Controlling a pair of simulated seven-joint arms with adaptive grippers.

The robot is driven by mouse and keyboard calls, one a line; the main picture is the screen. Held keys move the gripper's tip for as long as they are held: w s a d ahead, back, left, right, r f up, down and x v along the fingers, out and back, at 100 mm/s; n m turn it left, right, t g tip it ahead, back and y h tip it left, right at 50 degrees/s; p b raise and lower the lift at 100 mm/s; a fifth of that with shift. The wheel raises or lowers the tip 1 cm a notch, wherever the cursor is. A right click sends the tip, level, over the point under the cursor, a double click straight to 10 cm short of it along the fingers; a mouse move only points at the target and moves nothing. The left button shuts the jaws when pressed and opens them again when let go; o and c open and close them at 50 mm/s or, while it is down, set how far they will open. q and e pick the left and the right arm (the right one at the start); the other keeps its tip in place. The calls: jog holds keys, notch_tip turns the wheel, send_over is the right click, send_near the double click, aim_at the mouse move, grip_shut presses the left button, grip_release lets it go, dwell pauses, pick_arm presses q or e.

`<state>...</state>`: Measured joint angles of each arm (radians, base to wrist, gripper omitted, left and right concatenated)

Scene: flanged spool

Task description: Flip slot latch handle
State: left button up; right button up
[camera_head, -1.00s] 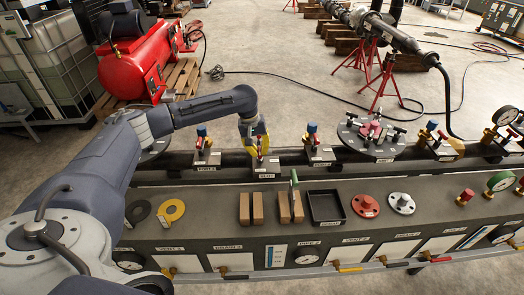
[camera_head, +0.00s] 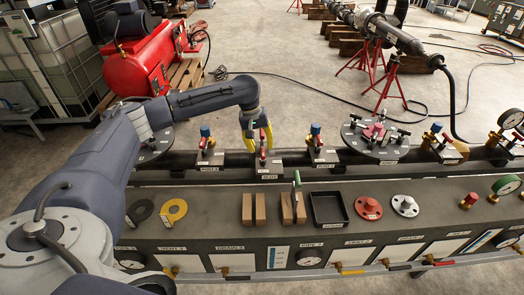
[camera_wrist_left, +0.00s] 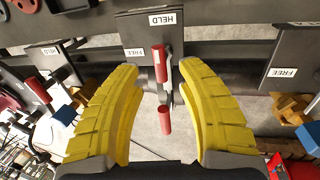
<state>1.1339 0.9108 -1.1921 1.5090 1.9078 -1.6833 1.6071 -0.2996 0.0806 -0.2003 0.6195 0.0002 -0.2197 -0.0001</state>
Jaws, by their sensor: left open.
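My left gripper (camera_head: 258,143) is open, its two yellow fingers pointing down at the middle latch fixture on the dark pipe rail. In the left wrist view the open gripper (camera_wrist_left: 163,115) has a finger on each side of a red-gripped latch handle (camera_wrist_left: 160,64), with a gap on both sides. A second red grip (camera_wrist_left: 164,120) shows below it, between the fingers. The latch's dark plate (camera_wrist_left: 190,25) carries a HELD label (camera_wrist_left: 168,18) and a FREE label (camera_wrist_left: 134,52). In the head view the latch's red part (camera_head: 263,154) shows just below the fingertips. My right gripper is not in view.
Similar latch fixtures with blue tops stand on either side, at left (camera_head: 206,140) and right (camera_head: 316,138). A round flanged plate (camera_head: 372,140) is farther right. The bench in front holds tan blocks (camera_head: 254,209), a black tray (camera_head: 343,222) and red and grey flanges.

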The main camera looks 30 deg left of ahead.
pick_arm(q)
notch_tip(320, 180, up, 8)
jog(key=a, duration=0.1)
jog(key=shift+s+a, duration=0.2)
jog(key=shift+s, duration=0.2)
jog(key=shift+r, duration=0.1)
